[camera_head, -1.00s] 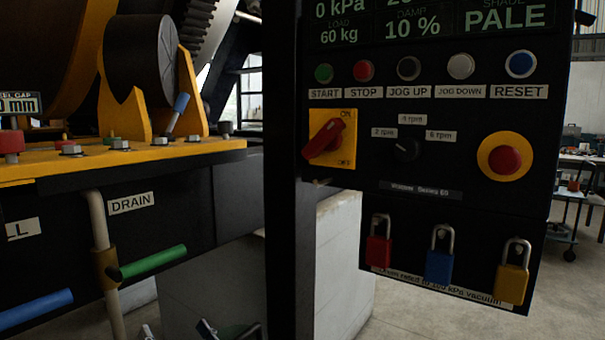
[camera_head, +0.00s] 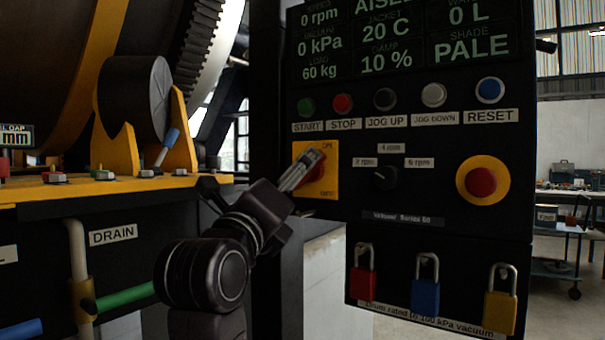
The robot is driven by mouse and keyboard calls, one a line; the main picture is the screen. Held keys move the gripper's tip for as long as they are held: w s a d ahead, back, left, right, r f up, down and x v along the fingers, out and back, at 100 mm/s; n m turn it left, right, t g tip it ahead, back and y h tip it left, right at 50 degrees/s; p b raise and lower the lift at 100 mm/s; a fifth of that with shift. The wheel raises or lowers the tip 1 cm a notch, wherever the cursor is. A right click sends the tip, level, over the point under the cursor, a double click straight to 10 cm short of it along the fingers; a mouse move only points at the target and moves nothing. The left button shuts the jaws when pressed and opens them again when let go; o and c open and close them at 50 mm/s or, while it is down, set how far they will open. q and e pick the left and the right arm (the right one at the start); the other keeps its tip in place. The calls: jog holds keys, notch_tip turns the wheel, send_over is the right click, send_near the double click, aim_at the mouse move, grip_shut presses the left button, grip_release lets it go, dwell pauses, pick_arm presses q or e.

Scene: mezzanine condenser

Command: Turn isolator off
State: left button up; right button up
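The isolator is a red rotary handle (camera_head: 321,174) on a yellow plate (camera_head: 328,190), at the left edge of the black control panel. The plate has lettering above and below the handle, blurred here. My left gripper (camera_head: 308,168) reaches up from the lower left, its grey fingers over the handle and covering most of it. Only a little red shows beside the fingers. I cannot tell whether the fingers are closed on the handle or just in front of it. My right gripper is not in view.
START, STOP, JOG and RESET buttons (camera_head: 489,90) line the panel above. A black selector knob (camera_head: 385,178) and a red emergency stop (camera_head: 480,182) sit to the right. Red, blue and yellow padlocks (camera_head: 425,297) hang below. A green-handled drain lever (camera_head: 125,297) is at left.

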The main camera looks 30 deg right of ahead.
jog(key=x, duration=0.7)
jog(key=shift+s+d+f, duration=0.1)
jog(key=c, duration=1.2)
